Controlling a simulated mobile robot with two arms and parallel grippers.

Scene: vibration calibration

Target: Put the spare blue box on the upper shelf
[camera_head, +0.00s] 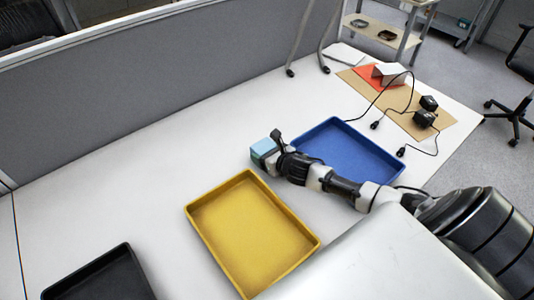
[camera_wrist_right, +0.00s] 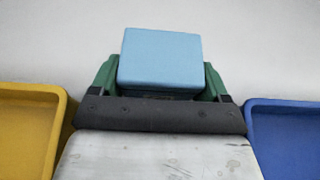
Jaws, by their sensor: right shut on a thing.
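A light blue box (camera_head: 264,150) is held at the end of my right arm in the head view, between the yellow and blue trays. It also shows in the right wrist view (camera_wrist_right: 160,58), between the two green fingers of my right gripper (camera_wrist_right: 160,82). My right gripper (camera_head: 274,153) is shut on the box. Whether the box touches the table is hard to tell. My left gripper is not in view. A low shelf unit (camera_head: 378,28) stands beyond the table at the top right of the head view; I cannot tell whether it is the task's shelf.
A yellow tray (camera_head: 196,217), a blue tray (camera_head: 350,150) and a black tray (camera_head: 103,280) are on the white table (camera_head: 110,190). Cables and small black devices (camera_head: 424,118) lie on a brown board at the right. A grey partition (camera_head: 150,90) borders the table's back.

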